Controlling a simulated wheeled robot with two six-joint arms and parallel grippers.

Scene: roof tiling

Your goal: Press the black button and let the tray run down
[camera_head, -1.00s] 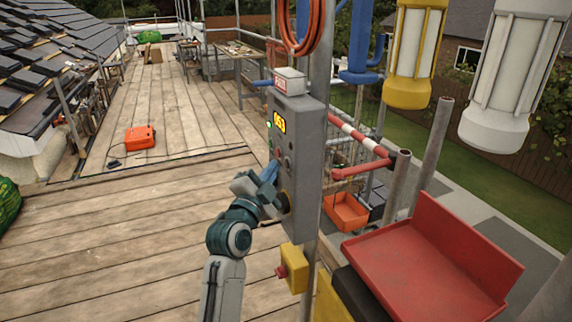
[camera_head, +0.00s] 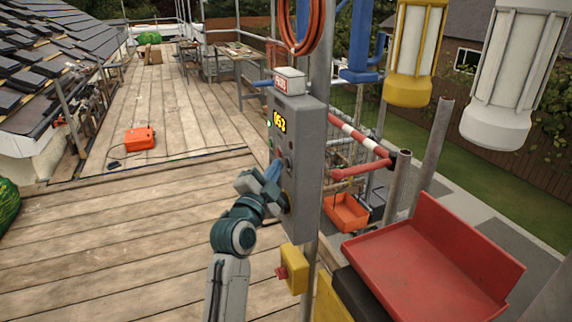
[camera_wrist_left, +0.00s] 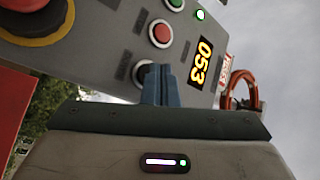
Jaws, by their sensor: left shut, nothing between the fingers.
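The grey control box (camera_head: 300,160) stands upright on a post, with a lit yellow display. In the left wrist view the display (camera_wrist_left: 202,64) reads 053. There, a red button (camera_wrist_left: 160,33) and a green button (camera_wrist_left: 175,4) sit in a row with the black button (camera_wrist_left: 141,72). My left gripper (camera_head: 274,170) is shut and empty, its blue fingers at the box's face. In the left wrist view the fingers (camera_wrist_left: 160,84) partly cover the black button; I cannot tell if they touch it. The red tray (camera_head: 425,265) is at the lower right. My right gripper is out of view.
A yellow box with a red button (camera_head: 293,268) is below the control box. Red-and-white rails (camera_head: 357,135) and an orange crate (camera_head: 346,212) lie behind it. The plank deck (camera_head: 150,220) is open to the left, with an orange case (camera_head: 140,138) on it.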

